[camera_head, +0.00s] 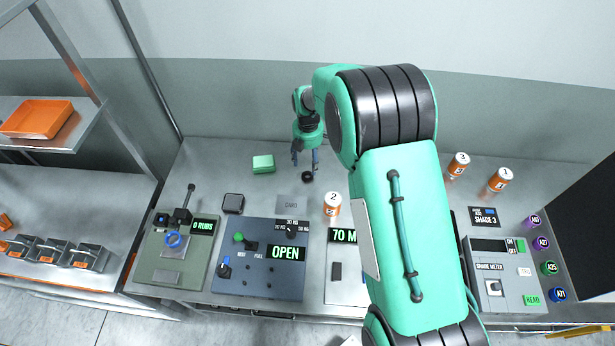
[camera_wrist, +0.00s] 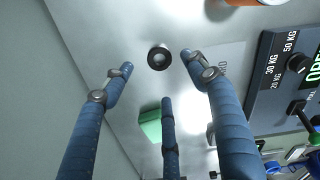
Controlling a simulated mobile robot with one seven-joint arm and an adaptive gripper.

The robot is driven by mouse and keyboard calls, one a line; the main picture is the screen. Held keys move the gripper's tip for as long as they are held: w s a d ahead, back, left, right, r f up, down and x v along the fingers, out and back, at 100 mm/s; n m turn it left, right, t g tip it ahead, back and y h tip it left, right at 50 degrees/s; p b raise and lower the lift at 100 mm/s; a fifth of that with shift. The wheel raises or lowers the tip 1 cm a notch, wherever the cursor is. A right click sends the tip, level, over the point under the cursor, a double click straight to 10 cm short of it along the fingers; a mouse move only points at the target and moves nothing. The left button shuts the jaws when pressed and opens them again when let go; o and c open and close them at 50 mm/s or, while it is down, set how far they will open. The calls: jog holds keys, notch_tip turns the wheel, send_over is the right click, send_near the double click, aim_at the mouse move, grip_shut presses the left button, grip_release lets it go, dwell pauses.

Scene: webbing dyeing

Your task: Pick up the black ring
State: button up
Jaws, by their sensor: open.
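The black ring (camera_head: 307,177) lies on the grey metal bench top near the back, left of the orange can marked 2. In the wrist view the black ring (camera_wrist: 159,58) shows its round face with a pale centre. My gripper (camera_head: 305,160) hangs just above and behind it, fingers pointing down. In the wrist view my gripper's blue fingers (camera_wrist: 155,70) are spread apart, with the ring seen between and beyond their tips. Nothing is held, and no finger visibly touches the ring.
A green block (camera_head: 263,164) lies left of the ring. An orange can (camera_head: 332,204) stands to its right, near a grey card plate (camera_head: 292,203). A dark box (camera_head: 233,203) and an OPEN control panel (camera_head: 260,262) stand nearer the front. Bare bench surrounds the ring.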

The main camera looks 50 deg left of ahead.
aim_at(308, 175)
jog(key=shift+f, duration=1.35)
jog(key=shift+a+f, duration=0.1)
jog(key=shift+f, duration=2.5)
jog(key=c, duration=0.9)
